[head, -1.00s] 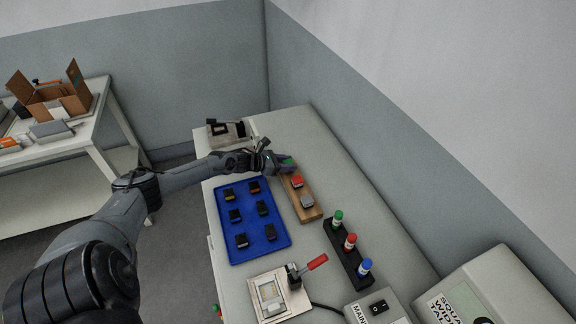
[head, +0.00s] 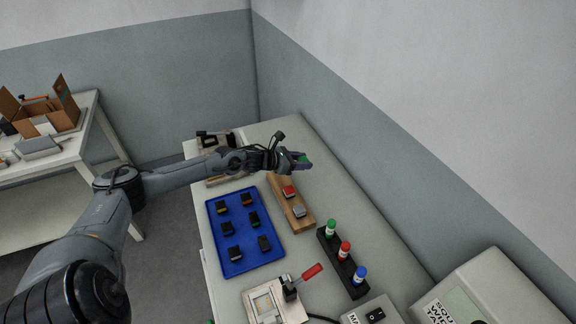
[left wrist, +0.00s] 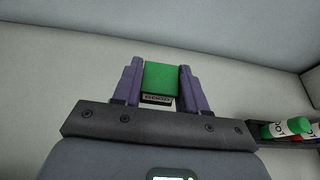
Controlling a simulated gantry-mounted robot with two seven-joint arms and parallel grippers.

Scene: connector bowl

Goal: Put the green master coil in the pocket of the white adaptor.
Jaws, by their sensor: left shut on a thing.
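The green master coil (head: 303,158) is between the fingers of my left gripper (head: 300,162), held above the far end of the wooden strip. In the left wrist view the green block (left wrist: 161,76) sits between the two purple fingers of the left gripper (left wrist: 160,85), with a small printed label on its near side. A pale fixture (head: 262,312) with a framed recess and a red-handled clamp stands at the near end of the bench; its light insert may be the white adaptor, too small to tell. My right gripper is not in view.
The wooden strip (head: 281,181) holds a red block (head: 289,191) and a grey block (head: 299,211). A blue tray (head: 236,262) holds several dark parts. A black rack (head: 329,255) carries green, red and blue capped bottles. A switch box (head: 373,313) stands nearby.

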